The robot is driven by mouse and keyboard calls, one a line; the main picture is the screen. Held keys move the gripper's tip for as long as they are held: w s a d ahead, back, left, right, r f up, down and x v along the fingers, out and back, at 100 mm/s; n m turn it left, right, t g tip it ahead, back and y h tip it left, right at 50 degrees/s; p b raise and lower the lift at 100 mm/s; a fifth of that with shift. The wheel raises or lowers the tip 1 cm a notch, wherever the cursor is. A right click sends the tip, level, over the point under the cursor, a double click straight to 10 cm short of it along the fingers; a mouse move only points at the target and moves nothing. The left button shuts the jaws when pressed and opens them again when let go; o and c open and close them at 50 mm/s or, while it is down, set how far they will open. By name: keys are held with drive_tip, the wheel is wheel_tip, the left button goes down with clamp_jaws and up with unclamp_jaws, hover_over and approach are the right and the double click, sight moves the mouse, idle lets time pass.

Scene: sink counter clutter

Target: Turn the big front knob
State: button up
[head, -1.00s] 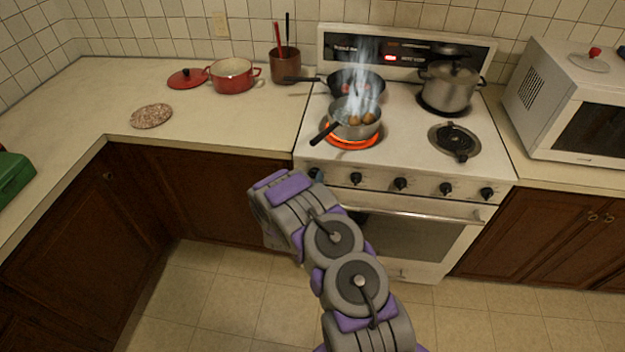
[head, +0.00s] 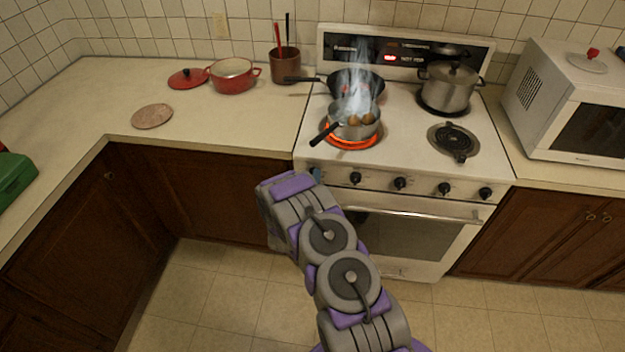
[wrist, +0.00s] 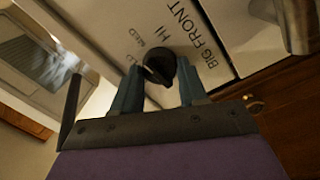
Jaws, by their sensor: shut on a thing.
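The big front knob (wrist: 159,58) is black and sits on the white stove panel in the wrist view. Beside it are the printed words BIG FRONT, HI and MED. My gripper (wrist: 160,80) has one blue-grey finger on each side of the knob and is shut on it. In the head view my gripper (head: 316,175) is at the left end of the stove's front panel, and the knob there is mostly hidden. The front left burner (head: 350,143) glows orange under a small pan (head: 354,125) with brown round items and smoke rising.
A row of other black knobs (head: 400,183) runs to the right along the panel. The oven handle (head: 425,215) juts out below. A dark pan (head: 355,84) and a steel pot (head: 450,88) stand at the back. The floor in front is clear.

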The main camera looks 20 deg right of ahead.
drive_tip(key=shift+w+a, duration=0.1)
drive_tip(key=shift+a, duration=0.05)
drive_tip(key=o, duration=0.9)
drive_tip(key=shift+w+f, duration=0.1)
drive_tip(key=shift+f, duration=0.05)
drive_tip(key=shift+o, duration=0.8)
drive_tip(key=p+v, duration=0.3)
drive_tip(key=v, duration=1.4)
drive_tip(key=shift+s, duration=0.25)
drive_tip(key=shift+a+f, duration=0.1)
